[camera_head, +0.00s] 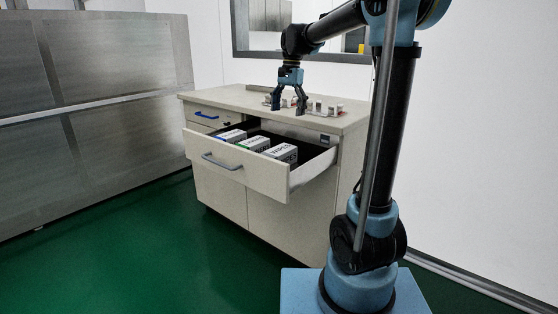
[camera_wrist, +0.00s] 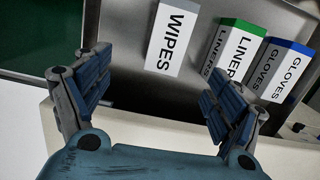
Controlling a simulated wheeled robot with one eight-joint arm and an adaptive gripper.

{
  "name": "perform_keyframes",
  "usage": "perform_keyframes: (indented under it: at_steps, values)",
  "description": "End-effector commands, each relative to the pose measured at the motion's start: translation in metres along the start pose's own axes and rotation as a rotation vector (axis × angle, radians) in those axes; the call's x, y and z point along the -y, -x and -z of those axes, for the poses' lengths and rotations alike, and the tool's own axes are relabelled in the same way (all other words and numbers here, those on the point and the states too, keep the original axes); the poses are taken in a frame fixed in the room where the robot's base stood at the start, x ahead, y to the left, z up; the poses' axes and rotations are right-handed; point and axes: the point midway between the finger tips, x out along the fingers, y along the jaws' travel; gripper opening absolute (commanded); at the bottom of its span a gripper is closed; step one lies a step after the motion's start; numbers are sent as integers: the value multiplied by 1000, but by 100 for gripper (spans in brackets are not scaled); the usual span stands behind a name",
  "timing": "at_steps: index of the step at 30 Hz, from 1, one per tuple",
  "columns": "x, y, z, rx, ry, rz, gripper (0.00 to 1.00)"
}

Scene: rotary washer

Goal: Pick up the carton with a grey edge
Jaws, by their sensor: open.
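The carton with a grey edge (camera_head: 281,152) stands in the open drawer, at the right end of a row of cartons in the head view. In the wrist view this carton (camera_wrist: 172,38) has a white face marked WIPES and lies beyond the gap between the fingers, near the top edge, partly cut off.
A green-edged LINERS carton (camera_wrist: 237,48) and a blue-edged GLOVES carton (camera_wrist: 286,68) stand beside it. The open drawer (camera_head: 235,166) juts from a cabinet (camera_head: 222,198). Small metal items (camera_head: 318,107) sit on the countertop behind my gripper. The drawer's right part is bare.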

Motion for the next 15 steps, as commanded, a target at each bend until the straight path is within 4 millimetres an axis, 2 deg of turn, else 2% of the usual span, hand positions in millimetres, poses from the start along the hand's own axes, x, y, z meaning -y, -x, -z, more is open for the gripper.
perform_keyframes:
  at_steps: [3, 8, 15]
  values:
    - [16, 2, 3, 8, -22, -6, 86]
    - [22, -5, 3, 11, -33, -9, 86]
    - [22, -45, 3, 12, -33, -9, 86]
